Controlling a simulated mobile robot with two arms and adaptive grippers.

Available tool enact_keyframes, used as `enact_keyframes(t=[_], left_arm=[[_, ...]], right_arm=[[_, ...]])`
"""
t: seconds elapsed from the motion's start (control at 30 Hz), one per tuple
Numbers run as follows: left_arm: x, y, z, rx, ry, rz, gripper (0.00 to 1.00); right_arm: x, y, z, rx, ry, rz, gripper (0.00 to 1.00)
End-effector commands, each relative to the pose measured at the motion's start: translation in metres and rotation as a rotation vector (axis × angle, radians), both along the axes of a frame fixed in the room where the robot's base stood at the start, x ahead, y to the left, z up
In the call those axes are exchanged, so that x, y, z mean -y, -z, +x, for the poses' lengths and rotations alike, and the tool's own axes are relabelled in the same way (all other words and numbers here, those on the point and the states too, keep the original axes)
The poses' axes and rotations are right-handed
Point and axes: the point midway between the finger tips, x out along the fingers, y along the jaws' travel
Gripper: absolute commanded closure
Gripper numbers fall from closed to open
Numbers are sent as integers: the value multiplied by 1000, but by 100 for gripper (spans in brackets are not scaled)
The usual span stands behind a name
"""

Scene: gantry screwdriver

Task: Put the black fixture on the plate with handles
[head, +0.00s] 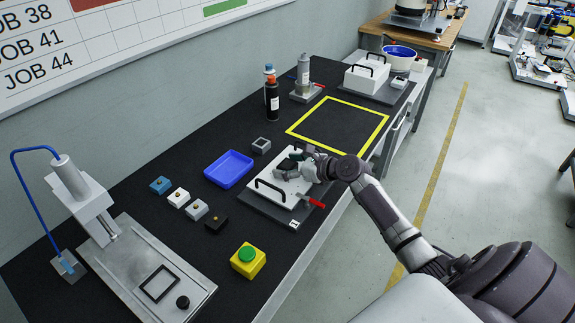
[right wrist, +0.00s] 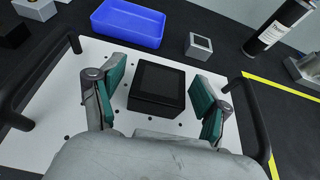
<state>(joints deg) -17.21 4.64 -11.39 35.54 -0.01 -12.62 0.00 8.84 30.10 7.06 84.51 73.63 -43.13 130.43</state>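The black fixture (right wrist: 158,86), a square block with a recessed top, sits on the white plate with handles (right wrist: 66,92), near its middle. The plate has small holes and a black handle at each side. It also shows in the head view (head: 272,199). My right gripper (right wrist: 157,72) is open, with one green-padded finger on each side of the fixture and visible gaps between. In the head view my right gripper (head: 291,168) is over the plate and partly hides the fixture. My left gripper is not in view.
A blue tray (head: 229,169) and a small grey fixture (head: 261,145) lie beyond the plate. Small knobbed blocks (head: 197,209) and a yellow button box (head: 247,262) stand to the left. The yellow-outlined area (head: 338,124) is empty.

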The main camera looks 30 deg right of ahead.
Motion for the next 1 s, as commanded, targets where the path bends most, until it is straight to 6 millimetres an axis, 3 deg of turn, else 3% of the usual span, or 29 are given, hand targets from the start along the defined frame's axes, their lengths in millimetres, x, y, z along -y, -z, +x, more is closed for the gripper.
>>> enact_keyframes(t=[0.37,0.8,1.0], left_arm=[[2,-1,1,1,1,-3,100],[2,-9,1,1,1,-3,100],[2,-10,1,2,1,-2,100]], right_arm=[[3,-5,-6,-1,0,-2,23],[33,-38,-81,-2,-2,-3,23],[41,-47,-99,-1,-1,0,23]])
